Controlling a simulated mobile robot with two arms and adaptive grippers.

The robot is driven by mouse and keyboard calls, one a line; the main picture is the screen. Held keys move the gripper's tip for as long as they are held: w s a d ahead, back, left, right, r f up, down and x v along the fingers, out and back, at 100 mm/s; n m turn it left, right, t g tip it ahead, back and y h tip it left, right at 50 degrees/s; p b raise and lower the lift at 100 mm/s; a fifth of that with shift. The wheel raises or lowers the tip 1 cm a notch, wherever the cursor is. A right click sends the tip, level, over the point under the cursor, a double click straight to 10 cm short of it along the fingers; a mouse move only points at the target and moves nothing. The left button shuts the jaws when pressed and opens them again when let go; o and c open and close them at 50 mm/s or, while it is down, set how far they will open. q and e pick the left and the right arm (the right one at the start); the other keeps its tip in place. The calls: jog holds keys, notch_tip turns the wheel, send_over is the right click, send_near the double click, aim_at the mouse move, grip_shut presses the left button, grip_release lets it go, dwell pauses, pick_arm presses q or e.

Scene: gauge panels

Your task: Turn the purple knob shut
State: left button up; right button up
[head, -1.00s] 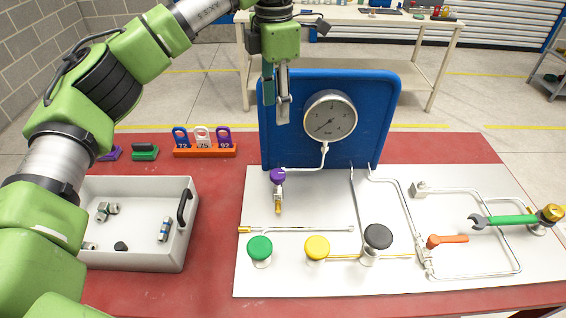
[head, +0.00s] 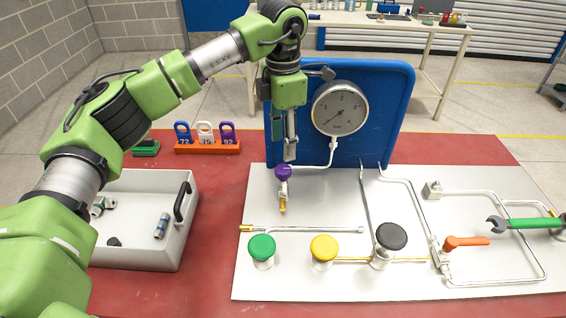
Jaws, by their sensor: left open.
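The purple knob (head: 283,171) sits on a small brass-ended valve at the back left of the white panel (head: 300,280), below and left of the round gauge (head: 340,108). My left gripper (head: 285,150) points down just above the purple knob, in front of the blue backboard. Its fingers look close together from this angle, and nothing shows between them. A small gap seems to lie between the fingertips and the knob. My right gripper is not in view.
Green (head: 262,247), yellow (head: 324,249) and black (head: 391,237) knobs stand along the panel's front. An orange lever (head: 465,242) and a green-handled wrench (head: 525,223) are at the right. A grey bin (head: 150,255) and an orange padlock rack (head: 208,147) are at the left.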

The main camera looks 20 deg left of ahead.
aim_at(283, 168)
pick_arm(q)
notch_tip(283, 168, down, 8)
jog(key=shift+r+p, duration=0.1)
jog(key=shift+p, duration=0.5)
jog(key=c, duration=1.1)
